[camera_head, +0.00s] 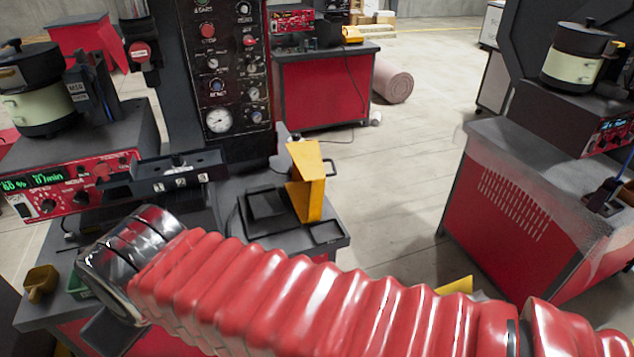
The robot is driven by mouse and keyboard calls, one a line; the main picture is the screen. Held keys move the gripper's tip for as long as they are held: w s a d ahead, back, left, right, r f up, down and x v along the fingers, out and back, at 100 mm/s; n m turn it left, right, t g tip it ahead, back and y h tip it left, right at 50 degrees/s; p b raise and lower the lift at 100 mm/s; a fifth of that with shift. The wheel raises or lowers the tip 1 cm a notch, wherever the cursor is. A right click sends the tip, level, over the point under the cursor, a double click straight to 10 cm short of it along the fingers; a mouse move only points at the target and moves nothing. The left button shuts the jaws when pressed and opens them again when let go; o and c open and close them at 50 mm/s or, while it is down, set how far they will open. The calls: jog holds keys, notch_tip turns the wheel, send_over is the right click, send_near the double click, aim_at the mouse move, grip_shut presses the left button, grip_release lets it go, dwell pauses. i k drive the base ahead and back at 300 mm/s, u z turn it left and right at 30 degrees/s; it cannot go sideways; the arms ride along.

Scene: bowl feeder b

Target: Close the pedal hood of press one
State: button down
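A yellow angled hood-like piece (309,182) stands upright on the grey bench below the press panel, beside black frames. A second yellow piece (456,286) shows low in the picture, mostly hidden behind my red bellows arm. I cannot tell which one is the pedal hood of press one, and no pedal is clearly visible. My arm crosses the bottom of the picture and ends at a chrome wrist at the left, left of the upright yellow piece and apart from it. A dark part below the wrist may be my gripper (112,330); its fingers cannot be made out.
The black control panel (226,70) rises behind the bench. A red feeder unit (75,185) with a pot (38,108) stands at left. A red cabinet (525,215) with another pot (578,65) stands at right. Floor (400,170) between the benches is clear. A pink roll (392,82) lies behind.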

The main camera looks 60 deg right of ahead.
aim_at(306, 192)
jog(key=k, duration=2.75)
jog(key=z, duration=1)
jog(key=i, duration=1.05)
